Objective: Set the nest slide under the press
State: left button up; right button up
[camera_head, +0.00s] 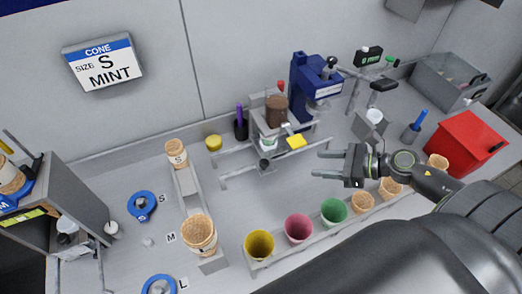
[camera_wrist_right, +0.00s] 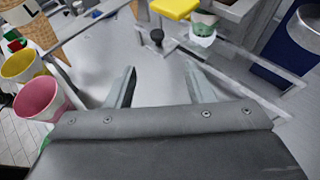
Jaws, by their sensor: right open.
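The blue press (camera_head: 308,92) stands at the back against the wall. Left of its head, a slide-like carriage (camera_head: 267,128) sits on two pale rails (camera_head: 240,174); I take it to be the nest slide. It carries a brown cylinder (camera_head: 276,110) and a whitish-green cup (camera_head: 268,142), with a yellow block (camera_head: 296,141) beside it. My right gripper (camera_head: 318,164) is open and empty, to the right of the rails' front end. In the right wrist view, its fingers (camera_wrist_right: 160,75) point toward a dark knob (camera_wrist_right: 157,36), with the yellow block (camera_wrist_right: 172,8) beyond. My left gripper is out of view.
A front rack holds yellow (camera_head: 259,245), pink (camera_head: 298,228) and green (camera_head: 334,211) cups and several cones. A red box (camera_head: 466,142) stands at right. A cone stand (camera_head: 214,263), blue rings (camera_head: 142,206) and a shelf unit (camera_head: 75,202) are at left.

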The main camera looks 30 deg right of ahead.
jog(key=p, duration=0.6)
send_near(265, 162)
jog(key=x, duration=0.7)
jog(key=shift+w+a+f, duration=0.1)
jog(key=shift+w+a, duration=0.15)
jog(key=shift+w, duration=0.05)
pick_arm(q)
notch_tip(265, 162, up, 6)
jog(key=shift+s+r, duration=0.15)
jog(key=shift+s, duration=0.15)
pick_arm(e)
jog(key=shift+w+a+f, duration=0.3)
jog(key=shift+c, duration=0.2)
grip_shut()
